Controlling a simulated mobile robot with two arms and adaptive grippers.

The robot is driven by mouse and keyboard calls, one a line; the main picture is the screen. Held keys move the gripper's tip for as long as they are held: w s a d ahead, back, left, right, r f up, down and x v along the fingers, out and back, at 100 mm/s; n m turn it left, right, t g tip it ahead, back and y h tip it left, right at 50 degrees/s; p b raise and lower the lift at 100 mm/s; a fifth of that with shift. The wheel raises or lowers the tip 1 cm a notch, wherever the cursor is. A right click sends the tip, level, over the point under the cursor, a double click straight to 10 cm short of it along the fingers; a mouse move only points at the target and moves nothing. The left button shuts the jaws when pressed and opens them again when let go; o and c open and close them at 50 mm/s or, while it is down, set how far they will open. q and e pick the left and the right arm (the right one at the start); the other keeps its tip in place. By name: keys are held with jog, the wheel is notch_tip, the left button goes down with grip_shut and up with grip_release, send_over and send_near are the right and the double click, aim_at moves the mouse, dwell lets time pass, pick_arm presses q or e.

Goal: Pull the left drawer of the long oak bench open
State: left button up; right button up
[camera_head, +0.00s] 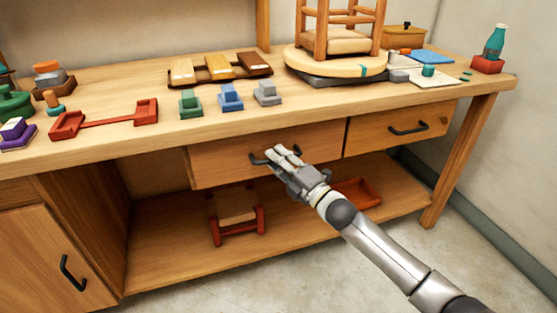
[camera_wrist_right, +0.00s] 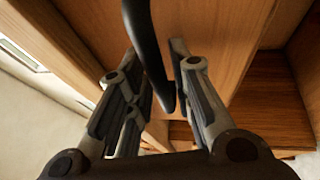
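The long oak bench (camera_head: 330,108) runs across the head view with two drawers under its top. The left drawer (camera_head: 225,160) looks shut, its front in line with the right drawer (camera_head: 375,133). Its black bar handle (camera_head: 256,161) is partly hidden by my right gripper (camera_head: 283,151). In the right wrist view the handle (camera_wrist_right: 148,45) passes between the two fingers of my right gripper (camera_wrist_right: 155,62). The fingers are apart, with a gap beside the bar, so the gripper is open around the handle. My left gripper is not in view.
On the bench top are small coloured blocks (camera_head: 230,97), a red tool (camera_head: 105,120) and a turntable (camera_head: 335,63) carrying a small chair (camera_head: 340,40). A lower shelf (camera_head: 165,255) holds a red-framed item (camera_head: 237,215) and a red tray (camera_head: 358,192). The floor in front is clear.

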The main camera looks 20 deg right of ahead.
grip_shut()
dwell(0.3)
